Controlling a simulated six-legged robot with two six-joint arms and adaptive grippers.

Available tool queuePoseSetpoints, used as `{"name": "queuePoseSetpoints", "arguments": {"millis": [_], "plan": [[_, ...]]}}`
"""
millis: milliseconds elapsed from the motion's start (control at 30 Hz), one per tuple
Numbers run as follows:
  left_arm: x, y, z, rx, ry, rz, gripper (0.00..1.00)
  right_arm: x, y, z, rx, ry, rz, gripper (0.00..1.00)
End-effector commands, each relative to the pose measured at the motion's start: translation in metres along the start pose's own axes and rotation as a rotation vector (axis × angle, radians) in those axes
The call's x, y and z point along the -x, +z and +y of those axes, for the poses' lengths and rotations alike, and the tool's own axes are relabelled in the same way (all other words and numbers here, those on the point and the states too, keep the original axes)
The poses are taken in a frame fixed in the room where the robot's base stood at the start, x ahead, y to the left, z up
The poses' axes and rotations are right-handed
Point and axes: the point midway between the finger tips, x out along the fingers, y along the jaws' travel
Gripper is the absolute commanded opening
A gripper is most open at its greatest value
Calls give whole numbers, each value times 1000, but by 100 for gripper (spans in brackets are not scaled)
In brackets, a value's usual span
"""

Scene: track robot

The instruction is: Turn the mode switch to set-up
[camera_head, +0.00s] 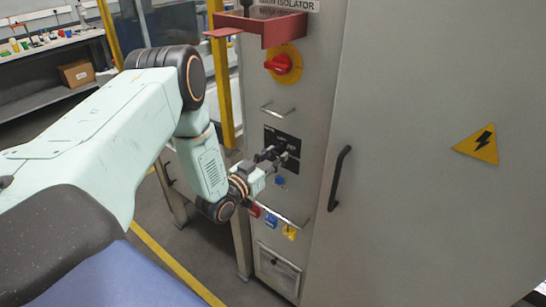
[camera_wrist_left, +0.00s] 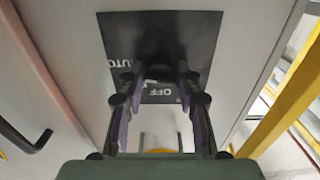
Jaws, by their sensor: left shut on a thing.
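The mode switch is on a black panel (camera_head: 290,139) on the narrow grey cabinet face. The panel (camera_wrist_left: 190,28) fills the top middle of the left wrist view, with the white words AUTO and OFF partly visible. My left gripper (camera_head: 273,155) reaches in from the left and is at the panel. In the left wrist view its fingers (camera_wrist_left: 158,78) close on the dark switch knob (camera_wrist_left: 160,50). The knob is mostly shadowed and partly hidden by the fingers, so its exact setting is unclear. My right gripper is not in view.
Above are a red isolator knob (camera_head: 279,64) on yellow and a red bracket (camera_head: 262,25). Below hang red, blue and yellow padlocks (camera_head: 290,232) on a rail. A black door handle (camera_head: 339,178) stands out at the right. A yellow post (camera_head: 222,80) is at the left.

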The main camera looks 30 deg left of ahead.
Motion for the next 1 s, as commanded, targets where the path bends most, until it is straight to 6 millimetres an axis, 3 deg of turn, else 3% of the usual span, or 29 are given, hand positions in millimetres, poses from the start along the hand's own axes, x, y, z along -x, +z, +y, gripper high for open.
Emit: {"name": "queuePoseSetpoints", "arguments": {"millis": [267, 1000], "plan": [[-1, 0, -1, 116, -3, 5, 2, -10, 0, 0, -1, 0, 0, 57], [0, 0, -1, 716, -3, 7, 2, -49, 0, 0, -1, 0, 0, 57]]}}
